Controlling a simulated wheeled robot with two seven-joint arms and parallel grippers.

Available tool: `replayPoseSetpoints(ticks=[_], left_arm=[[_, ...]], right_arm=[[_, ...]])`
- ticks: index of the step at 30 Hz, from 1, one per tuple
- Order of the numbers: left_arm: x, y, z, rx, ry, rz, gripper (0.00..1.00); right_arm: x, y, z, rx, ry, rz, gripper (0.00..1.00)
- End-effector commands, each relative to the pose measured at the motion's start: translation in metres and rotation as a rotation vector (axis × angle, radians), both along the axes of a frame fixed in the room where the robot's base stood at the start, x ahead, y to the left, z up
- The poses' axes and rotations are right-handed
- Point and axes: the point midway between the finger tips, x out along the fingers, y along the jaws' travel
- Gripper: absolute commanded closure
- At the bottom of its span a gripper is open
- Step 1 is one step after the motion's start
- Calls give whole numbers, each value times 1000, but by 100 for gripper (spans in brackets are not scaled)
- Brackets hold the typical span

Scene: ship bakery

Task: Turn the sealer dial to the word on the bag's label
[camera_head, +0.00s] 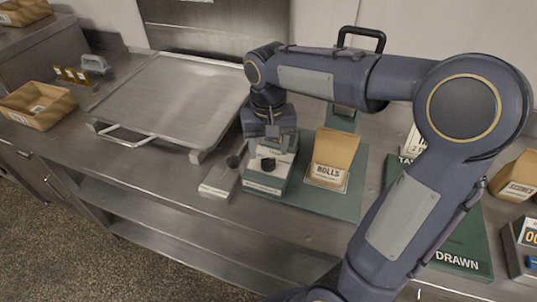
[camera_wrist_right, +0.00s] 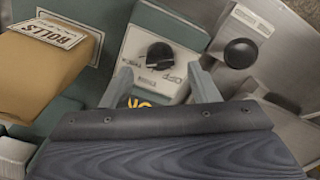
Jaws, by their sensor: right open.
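The sealer (camera_head: 262,184) is a pale box on a green base, with a black round dial (camera_head: 268,164) on its face. In the right wrist view the dial (camera_wrist_right: 160,55) shows close up, with small words around it too unclear to read surely. The tan paper bag (camera_head: 336,146) stands right of the sealer; its label (camera_head: 327,174) reads ROLLS. The bag (camera_wrist_right: 38,72) is also at the left of the wrist view. My right gripper (camera_head: 276,142) is open and empty above the sealer, its fingers (camera_wrist_right: 163,82) apart and near the dial. My left gripper is not visible.
A lever with a black knob (camera_head: 232,162) stands left of the sealer. A large metal tray (camera_head: 170,95) lies further left. A green case marked DRAWN (camera_head: 458,262) and a tan box (camera_head: 517,178) are at the right. The counter's front edge is close to the sealer.

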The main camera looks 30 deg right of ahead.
Motion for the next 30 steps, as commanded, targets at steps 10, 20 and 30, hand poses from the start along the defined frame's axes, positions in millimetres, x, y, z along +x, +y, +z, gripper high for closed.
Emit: replayPoseSetpoints(ticks=[10,20,30], left_arm=[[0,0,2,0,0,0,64],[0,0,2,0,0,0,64],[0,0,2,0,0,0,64]], right_arm=[[0,0,39,0,-1,1,45],[0,0,39,0,0,1,45],[-26,-2,41,54,-51,30,45]])
